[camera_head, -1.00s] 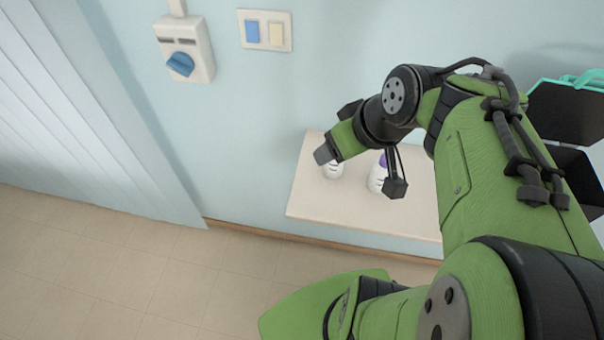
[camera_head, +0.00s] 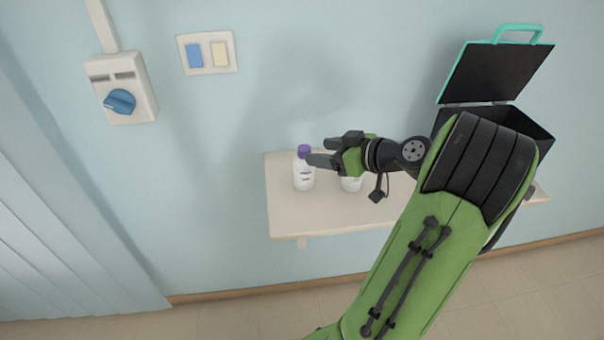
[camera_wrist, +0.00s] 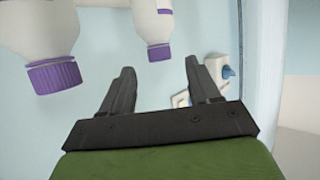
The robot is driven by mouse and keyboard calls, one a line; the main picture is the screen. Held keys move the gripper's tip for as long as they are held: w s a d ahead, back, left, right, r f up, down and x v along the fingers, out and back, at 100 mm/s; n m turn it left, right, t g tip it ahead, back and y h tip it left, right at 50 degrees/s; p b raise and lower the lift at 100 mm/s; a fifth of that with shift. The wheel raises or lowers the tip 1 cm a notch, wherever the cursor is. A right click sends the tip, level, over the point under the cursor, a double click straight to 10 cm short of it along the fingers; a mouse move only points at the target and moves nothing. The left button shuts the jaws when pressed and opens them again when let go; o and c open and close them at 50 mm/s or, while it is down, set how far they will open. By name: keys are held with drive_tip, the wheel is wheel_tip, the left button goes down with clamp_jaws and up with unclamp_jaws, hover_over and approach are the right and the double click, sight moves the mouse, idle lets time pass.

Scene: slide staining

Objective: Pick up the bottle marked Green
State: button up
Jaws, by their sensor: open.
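Two white bottles with purple caps stand on the shelf. The left bottle (camera_head: 303,178) is upright just beyond my fingertips. The other bottle (camera_head: 351,184) is partly hidden below my gripper (camera_head: 319,152). The wrist view appears upside down. There one bottle (camera_wrist: 153,22) is ahead of the gap between my open fingers (camera_wrist: 160,70), and a larger, nearer bottle (camera_wrist: 42,28) is off to the left. My gripper is empty and points left along the shelf. No marking reading Green can be made out on either bottle.
The pale shelf (camera_head: 285,217) is fixed to the blue wall. An open black case with a teal rim (camera_head: 497,75) stands at its right end, partly behind my arm. A switch plate (camera_head: 207,53) and a blue-knob wall box (camera_head: 121,98) are up left. The floor below is clear.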

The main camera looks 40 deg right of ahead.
sight(304, 148)
drive_tip(key=x, duration=0.6)
drive_tip(key=shift+w+f+b, duration=0.25)
drive_tip(key=shift+w+b, duration=0.05)
drive_tip(key=shift+b, duration=0.1)
drive_tip(key=shift+s+r, duration=0.1)
drive_tip(key=shift+c, duration=0.2)
clamp_jaws()
